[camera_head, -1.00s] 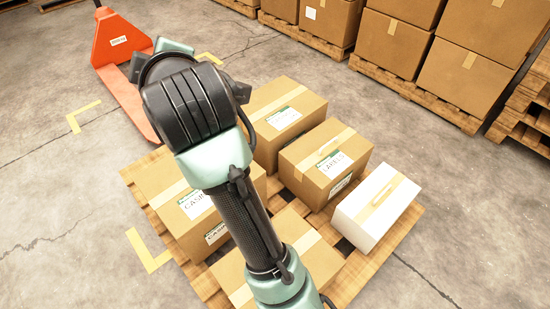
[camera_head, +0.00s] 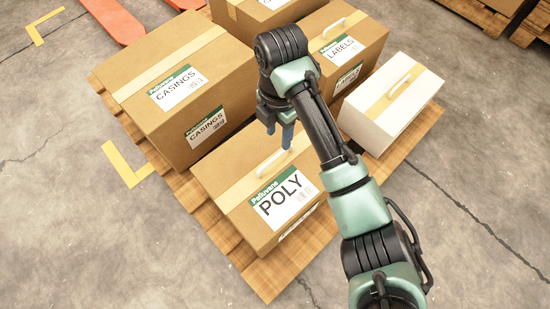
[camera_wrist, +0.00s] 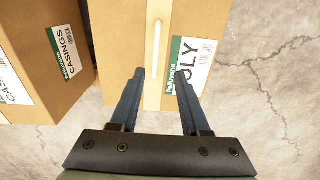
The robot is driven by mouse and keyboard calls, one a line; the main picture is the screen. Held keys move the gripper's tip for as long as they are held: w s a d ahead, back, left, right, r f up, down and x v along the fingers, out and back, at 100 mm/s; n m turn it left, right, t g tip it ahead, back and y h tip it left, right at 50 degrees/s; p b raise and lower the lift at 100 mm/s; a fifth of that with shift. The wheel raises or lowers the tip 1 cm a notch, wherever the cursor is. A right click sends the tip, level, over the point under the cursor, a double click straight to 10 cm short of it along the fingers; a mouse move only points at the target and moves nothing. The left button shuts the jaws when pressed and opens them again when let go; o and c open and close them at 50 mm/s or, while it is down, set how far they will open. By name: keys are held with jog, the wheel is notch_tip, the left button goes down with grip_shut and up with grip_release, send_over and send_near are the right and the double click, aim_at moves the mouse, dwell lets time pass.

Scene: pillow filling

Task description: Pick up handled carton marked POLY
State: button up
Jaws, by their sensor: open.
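The POLY carton (camera_head: 243,205) is a brown box with a tan tape band, a green and white POLY label and a white handle (camera_head: 272,164) on top. It stands at the front of the pallet. My gripper (camera_head: 278,140) is open, pointing down above the far part of this carton, near its handle. In the wrist view, the handle (camera_wrist: 155,50) lies lengthwise ahead of the gap between my two blue fingers (camera_wrist: 159,75). The fingers appear apart from the handle, with nothing between them but the carton top below. My arm covers part of the carton's right side.
The CASINGS carton (camera_head: 165,85) stands close on the left. The LABELS carton (camera_head: 350,45) and a white handled carton (camera_head: 405,105) stand behind and to the right. All rest on a wooden pallet (camera_head: 290,262).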

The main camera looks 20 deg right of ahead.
aim_at(275, 157)
notch_tip(275, 157, down, 8)
jog(key=b, duration=0.4)
jog(key=shift+r, duration=0.2)
jog(key=f+b, duration=0.2)
jog(key=f, duration=0.1)
jog(key=f+b, duration=0.2)
jog(key=shift+w+a, duration=0.25)
jog(key=shift+w, duration=0.05)
grip_shut()
dwell(0.7)
jog(key=shift+r, duration=0.2)
